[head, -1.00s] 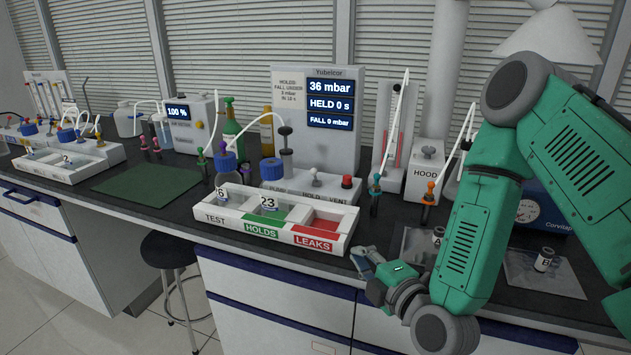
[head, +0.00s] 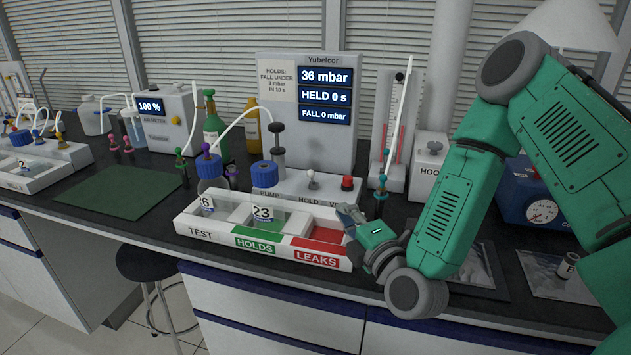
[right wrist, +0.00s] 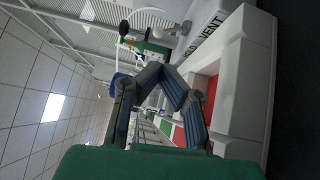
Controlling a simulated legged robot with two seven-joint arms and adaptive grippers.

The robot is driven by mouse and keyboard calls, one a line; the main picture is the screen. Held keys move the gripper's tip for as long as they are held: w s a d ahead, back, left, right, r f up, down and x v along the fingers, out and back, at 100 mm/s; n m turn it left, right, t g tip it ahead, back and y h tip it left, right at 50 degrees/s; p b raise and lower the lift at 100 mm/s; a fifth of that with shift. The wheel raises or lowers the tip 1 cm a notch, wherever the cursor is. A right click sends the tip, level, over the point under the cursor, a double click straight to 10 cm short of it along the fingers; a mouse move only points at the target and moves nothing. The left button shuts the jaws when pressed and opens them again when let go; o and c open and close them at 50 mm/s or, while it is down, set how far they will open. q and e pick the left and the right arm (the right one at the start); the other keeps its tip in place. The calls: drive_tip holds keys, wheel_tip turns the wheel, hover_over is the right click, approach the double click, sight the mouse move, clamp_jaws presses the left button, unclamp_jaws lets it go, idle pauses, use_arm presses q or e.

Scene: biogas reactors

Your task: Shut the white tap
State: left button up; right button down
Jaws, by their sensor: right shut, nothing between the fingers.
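The white tap (head: 313,179) is a small white knob on a short stem. It stands on the light grey base of the pump unit (head: 318,110), near the word HOLD and left of a red knob (head: 347,184). My right gripper (head: 346,213) is shut and empty. In the head view it is at the right end of the tray, below and to the right of the tap, apart from it. My left gripper is not in view.
The tray (head: 200,231) with TEST, HOLDS and LEAKS sections lies in front of the unit. A teal-topped tube (head: 382,186) stands to the right. A green mat (head: 115,193) is clear.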

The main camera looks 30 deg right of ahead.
sight(313, 176)
drive_tip(key=w, duration=0.4)
drive_tip(key=w+d, duration=0.1)
drive_tip(key=w, duration=0.7)
drive_tip(key=shift+w+d+r+b, duration=0.1)
drive_tip(key=shift+d+r+b, duration=0.2)
drive_tip(key=shift+r, duration=0.1)
